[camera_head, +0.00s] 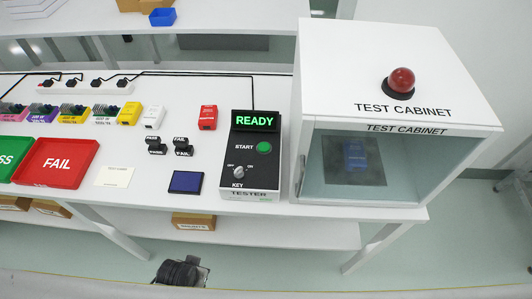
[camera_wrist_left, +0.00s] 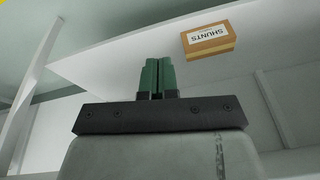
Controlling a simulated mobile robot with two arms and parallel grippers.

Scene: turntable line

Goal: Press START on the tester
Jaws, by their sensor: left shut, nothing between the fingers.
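The tester (camera_head: 228,185) is a black and white box on the white table, left of the test cabinet. Its display (camera_head: 254,122) reads READY in green. The round green START button (camera_head: 264,147) is below the display, in clear view with nothing touching it. A key switch (camera_head: 239,172) marked OFF and ON sits lower on the panel. My left gripper (camera_wrist_left: 157,75) shows in the left wrist view with its green fingers shut together and empty. It is below the table top, near a SHUNTS box. My right gripper is not in view.
The test cabinet (camera_head: 395,75) with a red lamp (camera_head: 401,82) stands right of the tester; a blue item (camera_head: 355,155) is inside. A red FAIL tray (camera_head: 57,163), blue pad (camera_head: 186,182) and small coloured blocks lie left. The SHUNTS box (camera_wrist_left: 208,41) sits on the lower shelf.

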